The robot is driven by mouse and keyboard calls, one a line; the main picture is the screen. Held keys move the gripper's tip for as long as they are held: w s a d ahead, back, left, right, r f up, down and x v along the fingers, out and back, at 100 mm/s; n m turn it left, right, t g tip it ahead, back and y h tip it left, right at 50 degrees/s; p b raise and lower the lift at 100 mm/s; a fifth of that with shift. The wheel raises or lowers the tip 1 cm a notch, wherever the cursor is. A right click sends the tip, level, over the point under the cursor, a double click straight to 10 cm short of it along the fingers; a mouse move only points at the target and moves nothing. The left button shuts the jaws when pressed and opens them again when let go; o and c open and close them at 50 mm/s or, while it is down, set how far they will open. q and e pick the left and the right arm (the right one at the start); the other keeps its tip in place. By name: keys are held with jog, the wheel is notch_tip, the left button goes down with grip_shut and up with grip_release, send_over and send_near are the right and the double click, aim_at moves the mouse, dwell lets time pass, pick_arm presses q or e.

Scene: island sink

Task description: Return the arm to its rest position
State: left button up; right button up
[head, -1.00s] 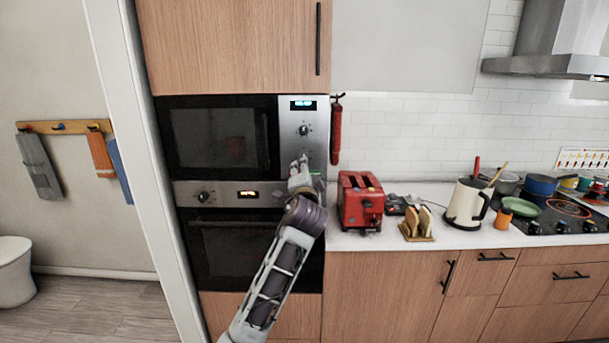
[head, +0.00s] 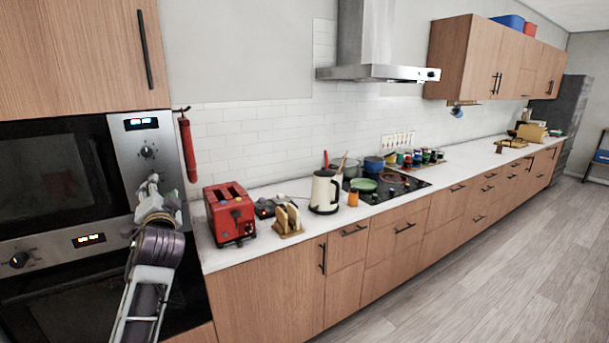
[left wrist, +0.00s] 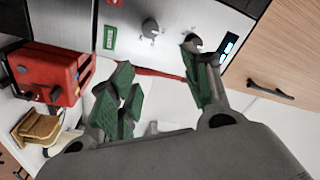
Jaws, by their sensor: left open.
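My left arm reaches up from the lower left in the head view, with its left gripper (head: 150,187) in front of the silver control panel of the built-in ovens. In the left wrist view the left gripper (left wrist: 160,90) has its green-padded fingers spread apart with nothing between them. The control panel (left wrist: 150,58) with its knobs lies beyond the fingers. I cannot tell from the frames whether a fingertip touches it. My right gripper is in neither view.
A red extinguisher-like object (head: 187,148) hangs on the wall. Open floor (head: 480,270) lies at the right.

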pick_arm(q)
jog(key=w+d+f+h, duration=0.2)
jog(key=w+f, duration=0.2)
jog(key=f, duration=0.5)
jog(key=w+d+f+h, duration=0.25)
jog(key=w+f, duration=0.25)
jog(key=f, duration=0.3)
jog(key=w+d+f+h, duration=0.1)
jog(key=w+f+h, duration=0.25)
jog(key=f, duration=0.55)
jog(key=s+d+f+n+g, duration=0.1)
jog(key=s+f+g, duration=0.25)
jog(key=f, duration=1.35)
jog(key=s+d+f+n+g, duration=0.15)
jog(key=s+f, duration=0.35)
jog(key=f, duration=1.1)
jog(key=s+f+g+h, duration=0.1)
jog(key=s+f+g, duration=0.5)
jog(key=s+f, duration=2.05)
jog(key=s+d+f+g, duration=0.1)
jog(key=s+f, duration=0.2)
jog(key=s, duration=0.9)
jog(key=s+d+f+g, duration=0.1)
jog(key=s+f+g, duration=0.1)
jog(key=s, duration=1)
jog(key=s+d+f+g, duration=0.1)
jog(key=s+f, duration=0.3)
jog(key=s, duration=0.7)
jog(key=shift+s+d+g, duration=0.4)
jog(key=shift+d, duration=0.1)
